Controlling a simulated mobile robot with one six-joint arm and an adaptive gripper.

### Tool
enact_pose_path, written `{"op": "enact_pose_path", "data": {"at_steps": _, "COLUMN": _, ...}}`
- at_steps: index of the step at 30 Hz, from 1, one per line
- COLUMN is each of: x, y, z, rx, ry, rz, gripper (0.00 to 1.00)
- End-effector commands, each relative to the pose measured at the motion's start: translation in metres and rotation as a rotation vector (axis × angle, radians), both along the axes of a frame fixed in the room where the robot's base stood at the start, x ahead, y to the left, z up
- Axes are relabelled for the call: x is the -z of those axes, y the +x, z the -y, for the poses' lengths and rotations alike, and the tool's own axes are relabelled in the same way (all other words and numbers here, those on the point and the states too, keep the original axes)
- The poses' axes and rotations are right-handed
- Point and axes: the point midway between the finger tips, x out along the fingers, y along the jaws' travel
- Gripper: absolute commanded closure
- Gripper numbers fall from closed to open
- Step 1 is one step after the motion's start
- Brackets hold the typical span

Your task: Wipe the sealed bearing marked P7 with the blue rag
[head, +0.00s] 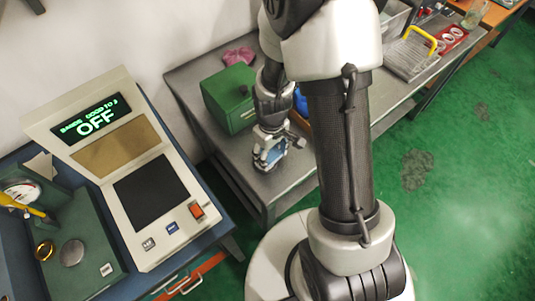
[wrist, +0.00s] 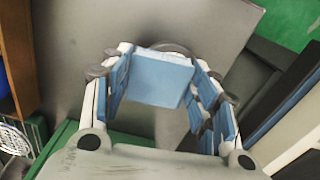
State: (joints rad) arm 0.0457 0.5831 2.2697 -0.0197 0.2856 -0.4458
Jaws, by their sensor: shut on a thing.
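My gripper (head: 268,160) is low over the grey metal bench, pointing down. In the wrist view its blue-padded fingers (wrist: 160,85) are shut on a pale blue, square-looking folded piece, which I take as the blue rag (wrist: 160,78). A grey curved edge (wrist: 176,47) shows just beyond the rag; it may be a bearing on the bench under it. I cannot tell whether the rag touches it. The marking P7 is not readable anywhere. A grey disc (head: 72,253) and a brass ring (head: 44,250) lie on the green plate of the left-hand station.
A green box (head: 228,98) stands beside my gripper on the bench (head: 190,83), with a pink cloth (head: 238,56) behind it. The console (head: 120,165) with an OFF display stands left. A rack with a yellow handle (head: 412,55) and a red tray (head: 452,38) are at the far right.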

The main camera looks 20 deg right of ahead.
Motion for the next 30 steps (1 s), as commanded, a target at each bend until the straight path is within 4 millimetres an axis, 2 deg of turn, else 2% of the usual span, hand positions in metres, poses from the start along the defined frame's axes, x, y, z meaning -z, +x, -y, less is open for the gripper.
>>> {"op": "enact_pose_path", "data": {"at_steps": 7, "x": 0.001, "y": -0.001, "z": -0.003, "rx": -0.001, "ry": 0.000, "rz": -0.002, "gripper": 0.65}}
{"op": "enact_pose_path", "data": {"at_steps": 22, "x": -0.001, "y": -0.004, "z": -0.028, "rx": -0.001, "ry": 0.000, "rz": -0.002, "gripper": 0.65}}
{"op": "enact_pose_path", "data": {"at_steps": 30, "x": -0.001, "y": -0.003, "z": -0.026, "rx": 0.002, "ry": 0.000, "rz": -0.001, "gripper": 0.65}}
